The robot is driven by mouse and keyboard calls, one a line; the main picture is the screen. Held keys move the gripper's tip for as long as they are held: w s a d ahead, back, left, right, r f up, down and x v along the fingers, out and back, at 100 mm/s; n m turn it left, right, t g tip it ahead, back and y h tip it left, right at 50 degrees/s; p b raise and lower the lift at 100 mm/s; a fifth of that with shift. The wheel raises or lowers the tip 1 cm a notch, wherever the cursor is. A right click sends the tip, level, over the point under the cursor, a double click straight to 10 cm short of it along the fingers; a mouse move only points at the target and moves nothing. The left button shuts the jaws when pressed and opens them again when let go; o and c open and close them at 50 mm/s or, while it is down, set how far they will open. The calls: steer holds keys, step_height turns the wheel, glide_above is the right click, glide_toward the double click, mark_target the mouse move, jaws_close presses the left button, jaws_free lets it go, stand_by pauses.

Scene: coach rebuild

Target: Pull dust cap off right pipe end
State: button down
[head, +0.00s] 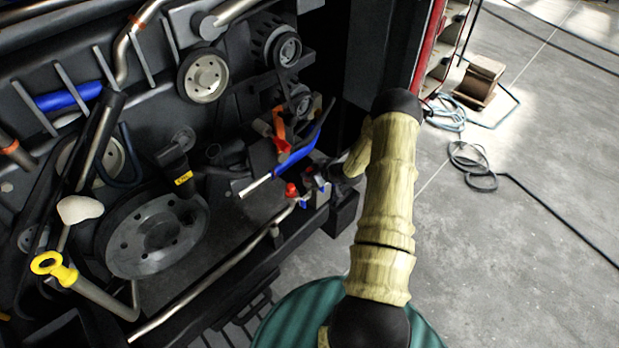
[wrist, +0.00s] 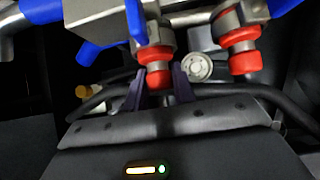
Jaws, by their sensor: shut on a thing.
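Two red dust caps show in the wrist view, each on a metal pipe end. One red cap (wrist: 158,76) sits between the two dark fingers of my gripper (wrist: 159,83), which is shut on it. The cap is still in line with its metal pipe fitting (wrist: 153,36). The other red cap (wrist: 240,52) is to the right in the picture, on its own fitting and clear of the fingers. In the head view a red cap (head: 291,190) shows at the lower right of the engine. My gripper is small and dark there, partly hidden among the fittings.
Blue handles (wrist: 100,12) stand close above the fingers in the wrist view. A dark hose runs behind them. In the head view, a blue-sleeved pipe (head: 296,157) and orange part (head: 279,130) lie close to the caps. The open floor (head: 500,230) is at the right.

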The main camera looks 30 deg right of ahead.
steer(key=shift+r+p, duration=1.15)
steer(key=shift+r, duration=0.8)
